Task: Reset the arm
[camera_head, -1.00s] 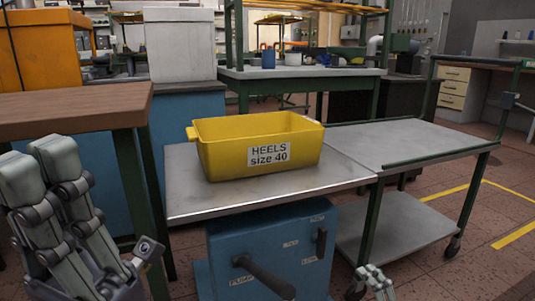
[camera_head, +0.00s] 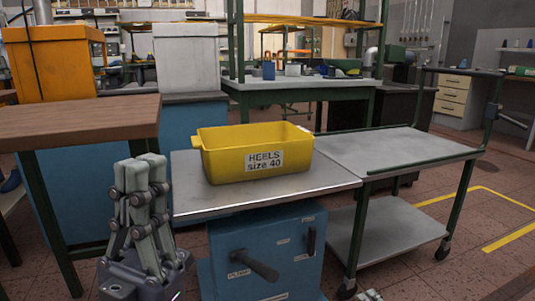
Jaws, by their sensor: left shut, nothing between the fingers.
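My left gripper (camera_head: 140,165) stands upright at the lower left in the head view, in front of the wooden bench and left of the metal table. Its grey fingers point up and are together, with nothing between them. A yellow bin (camera_head: 225,165) labelled "HEELS size 40" sits upright on the metal table (camera_head: 300,184), apart from both grippers.
A wooden-topped bench (camera_head: 75,120) stands at the left. A blue machine body (camera_head: 225,240) with a dark handle is under the metal table. A metal cart (camera_head: 400,143) stands at the right, its top empty. Open floor lies right of it.

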